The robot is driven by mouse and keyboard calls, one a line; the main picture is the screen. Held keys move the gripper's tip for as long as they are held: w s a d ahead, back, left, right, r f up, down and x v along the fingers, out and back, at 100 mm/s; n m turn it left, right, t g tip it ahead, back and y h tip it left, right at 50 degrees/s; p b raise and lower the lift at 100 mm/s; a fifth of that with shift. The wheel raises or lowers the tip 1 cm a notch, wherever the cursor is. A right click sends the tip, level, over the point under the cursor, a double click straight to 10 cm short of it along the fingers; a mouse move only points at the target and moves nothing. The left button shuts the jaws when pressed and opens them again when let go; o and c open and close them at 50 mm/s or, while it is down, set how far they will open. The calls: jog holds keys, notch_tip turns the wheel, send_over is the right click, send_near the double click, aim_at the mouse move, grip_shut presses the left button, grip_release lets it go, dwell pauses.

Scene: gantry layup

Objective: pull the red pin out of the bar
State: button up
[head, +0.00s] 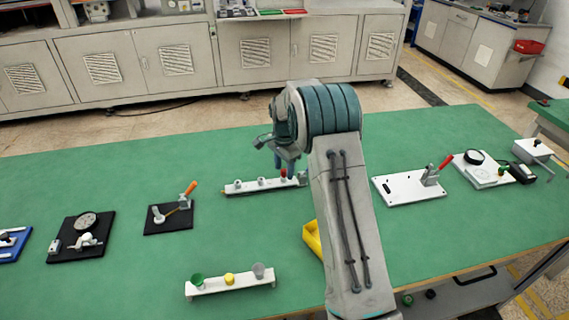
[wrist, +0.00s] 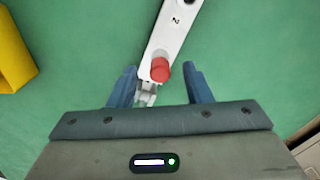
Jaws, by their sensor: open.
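The red pin (head: 283,174) stands in the white bar (head: 256,184) near the bar's right end, on the green table. In the wrist view the red pin (wrist: 160,70) sits at the near end of the bar (wrist: 172,38), which has a mark like a "2" and a dark hole further up. My gripper (wrist: 160,88) is open, with one blue finger on each side of the pin and visible gaps to both. In the head view my gripper (head: 281,165) is over the pin end of the bar, and the arm partly hides the area to the right.
A white rack (head: 230,285) with green, yellow and grey pieces stands in front. A yellow bin (head: 312,240) is partly behind my arm. A black clamp plate (head: 168,219) lies left, a white clamp plate (head: 405,190) right. Green table (head: 120,180) is bare around the bar.

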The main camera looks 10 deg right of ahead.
aim_at(284, 170)
grip_shut()
jog(key=shift+r+p, duration=1.1)
jog(key=shift+r, duration=0.65)
dwell(0.4)
jog(key=shift+r+p, duration=1.15)
jog(key=shift+r, duration=0.6)
